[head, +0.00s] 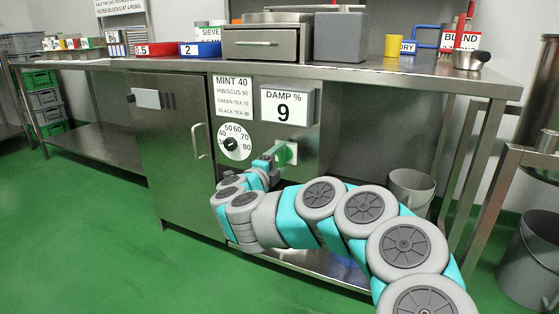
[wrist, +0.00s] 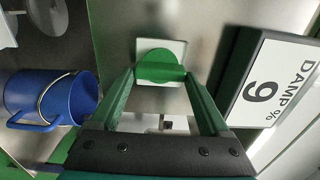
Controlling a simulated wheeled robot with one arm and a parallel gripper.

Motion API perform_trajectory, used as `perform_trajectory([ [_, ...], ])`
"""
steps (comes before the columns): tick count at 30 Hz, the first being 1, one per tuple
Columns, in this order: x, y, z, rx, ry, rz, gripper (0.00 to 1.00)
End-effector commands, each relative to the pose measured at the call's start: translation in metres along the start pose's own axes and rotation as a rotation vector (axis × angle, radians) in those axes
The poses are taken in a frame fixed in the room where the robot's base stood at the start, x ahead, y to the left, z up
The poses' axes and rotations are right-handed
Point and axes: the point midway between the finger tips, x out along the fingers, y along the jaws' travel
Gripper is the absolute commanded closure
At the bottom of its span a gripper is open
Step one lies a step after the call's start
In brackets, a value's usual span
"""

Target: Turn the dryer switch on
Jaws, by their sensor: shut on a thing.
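The dryer switch is a green round knob (wrist: 159,64) on a pale square plate (wrist: 178,48) in the wrist view. In the head view the plate (head: 292,152) is on the steel front of the dryer, below the "DAMP % 9" display (head: 289,106). My gripper (wrist: 159,74) has its green fingers closed on the two sides of the knob. In the head view my gripper (head: 277,155) reaches the plate from the left and hides part of the knob. The knob's turned position cannot be told for sure.
A temperature dial (head: 234,143) and a label sheet (head: 232,96) are left of the switch. A steel door with a handle (head: 201,142) is farther left. The worktop (head: 350,74) above carries bins and boxes. A grey bucket (head: 410,190) stands right. A blue mug-like container (wrist: 50,97) shows in the wrist view.

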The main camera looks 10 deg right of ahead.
Motion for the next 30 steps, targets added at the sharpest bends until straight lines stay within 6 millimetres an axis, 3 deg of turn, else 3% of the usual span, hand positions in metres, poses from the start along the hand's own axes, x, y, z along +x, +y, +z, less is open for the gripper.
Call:
perform_trajectory([
  [10,0.0,0.002,0.0,0.003,0.0,0.004,0.76],
  [11,0.0,0.002,0.0,0.003,0.0,0.004,0.19],
  [16,0.0,0.001,0.0,0.002,0.0,0.002,0.0],
  [25,-0.001,0.001,0.0,0.002,0.0,0.001,0.0],
  [30,-0.011,0.0,0.0,0.003,0.001,0.001,0.0],
])
